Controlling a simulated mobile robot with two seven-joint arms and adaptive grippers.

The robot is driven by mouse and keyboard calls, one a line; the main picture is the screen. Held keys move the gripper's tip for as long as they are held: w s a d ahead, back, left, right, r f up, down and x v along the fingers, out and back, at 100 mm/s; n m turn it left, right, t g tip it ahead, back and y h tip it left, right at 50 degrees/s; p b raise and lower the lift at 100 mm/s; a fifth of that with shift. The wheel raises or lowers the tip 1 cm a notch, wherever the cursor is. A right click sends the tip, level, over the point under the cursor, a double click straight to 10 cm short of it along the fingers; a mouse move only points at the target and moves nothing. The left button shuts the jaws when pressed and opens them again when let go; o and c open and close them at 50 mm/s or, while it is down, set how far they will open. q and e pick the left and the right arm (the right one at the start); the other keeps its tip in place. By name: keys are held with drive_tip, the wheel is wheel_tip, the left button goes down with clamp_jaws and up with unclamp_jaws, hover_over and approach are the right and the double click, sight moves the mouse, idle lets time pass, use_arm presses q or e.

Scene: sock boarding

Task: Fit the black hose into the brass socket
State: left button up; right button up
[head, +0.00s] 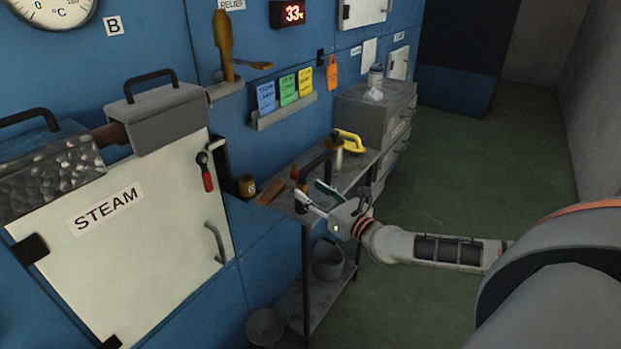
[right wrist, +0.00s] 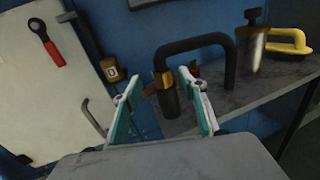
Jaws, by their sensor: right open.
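The black hose (head: 313,162) stands as an arch over the grey shelf top, and its arch also shows in the right wrist view (right wrist: 196,42). Its near end (right wrist: 169,103) hangs down with a brass-coloured piece on it. My right gripper (head: 315,195) is open. In the right wrist view its two fingertips (right wrist: 161,84) appear either side of that end; I cannot tell whether they touch it. My left gripper is out of view.
The shelf (head: 346,178) also holds a metal flask (head: 337,152) and a yellow handle (head: 351,141). The white STEAM door (head: 150,230) with a red-handled tool (head: 207,178) is at left. A bucket (head: 328,262) stands on the lower shelf. The green floor at right is clear.

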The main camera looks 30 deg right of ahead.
sight(305, 188)
drive_tip(key=w, duration=0.5)
drive_tip(key=shift+w+a+f, duration=0.1)
drive_tip(key=shift+a+f, duration=0.1)
drive_tip(key=shift+f, duration=0.15)
clamp_jaws()
